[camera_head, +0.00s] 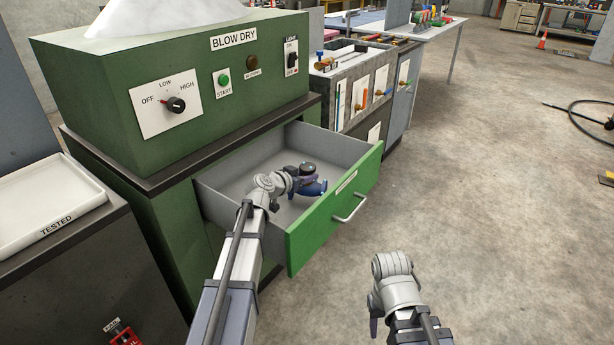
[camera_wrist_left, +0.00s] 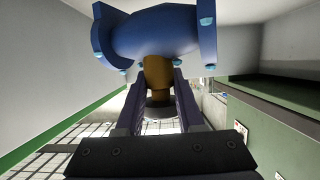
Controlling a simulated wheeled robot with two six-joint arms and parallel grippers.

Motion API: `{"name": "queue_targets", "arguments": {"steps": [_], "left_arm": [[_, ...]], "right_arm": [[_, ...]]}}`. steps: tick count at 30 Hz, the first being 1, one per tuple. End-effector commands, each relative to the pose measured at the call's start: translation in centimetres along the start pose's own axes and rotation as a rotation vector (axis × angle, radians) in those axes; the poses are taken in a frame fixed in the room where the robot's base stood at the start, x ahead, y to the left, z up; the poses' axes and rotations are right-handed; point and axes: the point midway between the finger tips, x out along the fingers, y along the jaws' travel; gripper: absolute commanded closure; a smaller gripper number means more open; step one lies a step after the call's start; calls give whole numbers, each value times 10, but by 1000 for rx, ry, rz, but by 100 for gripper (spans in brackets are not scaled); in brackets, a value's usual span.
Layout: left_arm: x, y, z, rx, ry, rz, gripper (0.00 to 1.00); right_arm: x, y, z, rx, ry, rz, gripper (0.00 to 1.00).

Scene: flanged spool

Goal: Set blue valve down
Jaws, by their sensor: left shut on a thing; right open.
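The blue valve (camera_head: 317,188) is inside the open drawer (camera_head: 236,185), partly hidden by my left gripper (camera_head: 308,177). In the left wrist view the blue valve (camera_wrist_left: 152,35) has a rounded body with flanges on both sides. My left gripper (camera_wrist_left: 158,85) is shut on its brown-yellow neck. Whether the valve touches the drawer floor cannot be told. My right arm (camera_head: 395,280) is outside the drawer at the lower right; its fingers do not show.
The green drawer front (camera_head: 338,212) and grey side walls surround the left gripper. The green blow-dry cabinet (camera_head: 190,85) stands above the drawer. A white tray marked TESTED (camera_head: 48,228) lies at the left. Open floor is at the right.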

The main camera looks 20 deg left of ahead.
Motion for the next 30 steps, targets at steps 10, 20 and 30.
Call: {"name": "queue_targets", "arguments": {"steps": [10, 20, 30], "left_arm": [[0, 0, 0, -1, 1, -1, 36], [0, 0, 0, 0, 1, 0, 33], [0, 0, 0, 0, 0, 0, 33]], "right_arm": [[0, 0, 0, 0, 0, 0, 50], [0, 0, 0, 0, 0, 0, 50], [0, 0, 0, 0, 0, 0, 50]]}}
